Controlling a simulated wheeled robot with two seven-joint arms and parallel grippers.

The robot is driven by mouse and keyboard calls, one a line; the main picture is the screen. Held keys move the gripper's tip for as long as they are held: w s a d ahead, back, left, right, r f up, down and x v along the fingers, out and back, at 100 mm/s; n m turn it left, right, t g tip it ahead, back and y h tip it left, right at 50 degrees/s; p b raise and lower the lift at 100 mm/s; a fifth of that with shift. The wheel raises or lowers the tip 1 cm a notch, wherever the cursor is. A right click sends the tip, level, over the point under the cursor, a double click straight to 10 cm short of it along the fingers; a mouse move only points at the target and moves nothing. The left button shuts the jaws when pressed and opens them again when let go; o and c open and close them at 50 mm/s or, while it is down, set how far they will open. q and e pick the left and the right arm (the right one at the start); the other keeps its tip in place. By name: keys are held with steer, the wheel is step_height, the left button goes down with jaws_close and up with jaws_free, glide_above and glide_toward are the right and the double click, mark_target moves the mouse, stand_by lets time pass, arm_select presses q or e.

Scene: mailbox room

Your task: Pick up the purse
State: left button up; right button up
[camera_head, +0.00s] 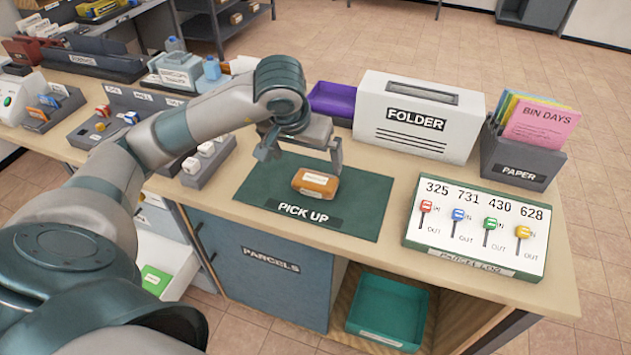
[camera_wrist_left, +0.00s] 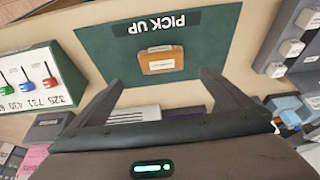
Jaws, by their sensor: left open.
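The purse (camera_head: 315,184) is a small orange-brown item with a pale label. It lies on the dark green mat (camera_head: 262,196) marked PICK UP, on the counter. In the left wrist view the purse (camera_wrist_left: 161,60) lies ahead of the fingers, centred between their lines. My left gripper (camera_head: 300,158) is open and empty, just behind and above the purse, with its fingers pointing down. In the left wrist view both fingers of the gripper (camera_wrist_left: 158,88) are spread apart. I see no contact with the purse. My right gripper is in neither view.
A white FOLDER box (camera_head: 418,118) and a purple tray (camera_head: 331,101) stand behind the mat. A lever panel (camera_head: 475,228) and a PAPER holder (camera_head: 520,158) are to the right. Small grey racks (camera_head: 209,163) stand to the left. A teal tray (camera_head: 388,311) sits below the counter.

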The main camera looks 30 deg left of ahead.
arm_select(q)
steer(key=p, duration=0.2)
glide_toward(315, 180)
steer(key=x, duration=0.3)
steer(key=shift+s+d+f, duration=0.1)
steer(key=shift+d+f, duration=0.05)
steer(key=shift+f, duration=0.3)
steer(key=shift+f+p, duration=0.3)
steer(key=shift+f, duration=0.05)
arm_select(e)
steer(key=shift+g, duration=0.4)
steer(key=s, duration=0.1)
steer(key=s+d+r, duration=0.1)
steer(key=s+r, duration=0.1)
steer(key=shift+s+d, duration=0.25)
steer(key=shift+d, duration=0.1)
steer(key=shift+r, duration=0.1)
